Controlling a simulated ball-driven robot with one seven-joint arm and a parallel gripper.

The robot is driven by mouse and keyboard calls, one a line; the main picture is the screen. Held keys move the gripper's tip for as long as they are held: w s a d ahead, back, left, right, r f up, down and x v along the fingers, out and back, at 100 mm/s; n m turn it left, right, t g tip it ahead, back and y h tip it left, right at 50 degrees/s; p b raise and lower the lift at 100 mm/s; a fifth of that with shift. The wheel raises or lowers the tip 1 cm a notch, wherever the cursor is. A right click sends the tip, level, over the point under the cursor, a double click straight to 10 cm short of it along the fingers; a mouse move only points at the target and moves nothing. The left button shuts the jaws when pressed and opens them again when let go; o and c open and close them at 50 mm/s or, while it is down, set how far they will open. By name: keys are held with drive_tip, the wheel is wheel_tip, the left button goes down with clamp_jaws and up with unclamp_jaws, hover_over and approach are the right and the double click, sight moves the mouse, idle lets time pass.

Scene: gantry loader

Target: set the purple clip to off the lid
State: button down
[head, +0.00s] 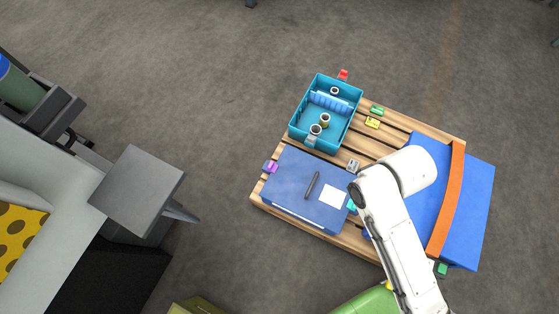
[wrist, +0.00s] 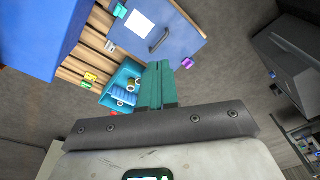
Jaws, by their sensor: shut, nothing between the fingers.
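The purple clip (head: 271,166) is at the upper-left corner of the blue lid (head: 290,185) in the head view. It also shows in the wrist view (wrist: 188,63), at the lid's near corner. I cannot tell whether it lies over the lid or is turned clear of it. My gripper (wrist: 157,64) has teal fingers, which are shut together and empty, apart from the clip in the wrist view. In the head view my white arm hides the fingers.
Several other coloured clips sit around. A large blue block with an orange strap (head: 447,195) is at right.

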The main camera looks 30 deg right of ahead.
sight(273, 166)
drive_tip(key=w+f+m+t+y+b, duration=0.2)
drive_tip(key=w+f+b, duration=0.3)
drive_tip(key=f+b, duration=0.4)
drive_tip(key=w+f+m+t+y+b, duration=0.2)
drive_tip(key=w+f+b, duration=0.4)
drive_tip(key=f, duration=0.8)
drive_tip(key=w+f+m+t+y+b, duration=0.2)
drive_tip(key=w+f+m+b, duration=0.3)
drive_tip(key=f+b, duration=0.6)
drive_tip(key=shift+w+a+f+m+t+y+b, duration=0.1)
drive_tip(key=shift+w+f+m+t+y+b, duration=0.25)
drive_tip(key=shift+w+f+t, duration=0.4)
drive_tip(key=shift+w+d+m+t, duration=0.2)
drive_tip(key=shift+m+t, duration=0.05)
drive_tip(key=shift+t, duration=0.2)
